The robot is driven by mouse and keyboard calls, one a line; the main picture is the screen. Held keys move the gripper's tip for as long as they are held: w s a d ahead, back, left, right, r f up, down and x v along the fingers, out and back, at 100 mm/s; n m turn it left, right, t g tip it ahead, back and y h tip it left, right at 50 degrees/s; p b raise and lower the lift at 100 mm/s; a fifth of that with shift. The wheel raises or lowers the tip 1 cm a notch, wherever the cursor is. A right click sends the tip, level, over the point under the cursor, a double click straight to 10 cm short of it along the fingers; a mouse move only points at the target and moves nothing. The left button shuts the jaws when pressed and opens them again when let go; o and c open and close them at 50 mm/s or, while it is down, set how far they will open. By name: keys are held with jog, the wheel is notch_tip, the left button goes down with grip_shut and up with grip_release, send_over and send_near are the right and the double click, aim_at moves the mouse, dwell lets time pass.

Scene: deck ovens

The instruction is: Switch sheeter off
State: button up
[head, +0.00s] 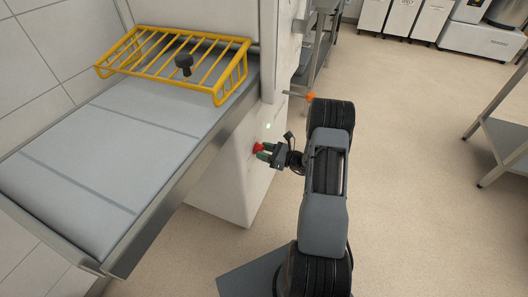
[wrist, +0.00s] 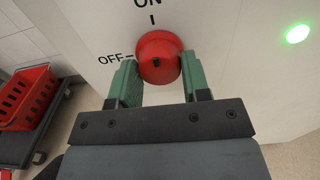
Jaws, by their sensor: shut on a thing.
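The sheeter (head: 125,130) has a grey belt bed, a yellow wire guard and a white body. A red round switch knob (head: 258,148) is on its white front panel. In the wrist view the knob (wrist: 158,58) has ON marked above it and OFF to its left; its dark mark sits near the middle, and I cannot tell which label it points to. A green lamp (wrist: 298,34) glows right of the knob. My gripper (wrist: 160,75) has its green fingers on both sides of the knob, shut on it. In the head view my gripper (head: 265,153) reaches the panel from the right.
A yellow wire guard (head: 180,60) stands over the belt. A red crate (wrist: 27,98) sits on a dark trolley (wrist: 40,125) at left in the wrist view. A steel table (head: 500,135) stands at right. The floor between is clear.

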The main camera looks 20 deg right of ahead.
jog(key=shift+c, duration=1)
jog(key=shift+f+b, duration=0.1)
jog(key=shift+b, duration=0.2)
jog(key=n+b, duration=1.7)
jog(key=b, duration=0.1)
jog(key=shift+n, duration=0.4)
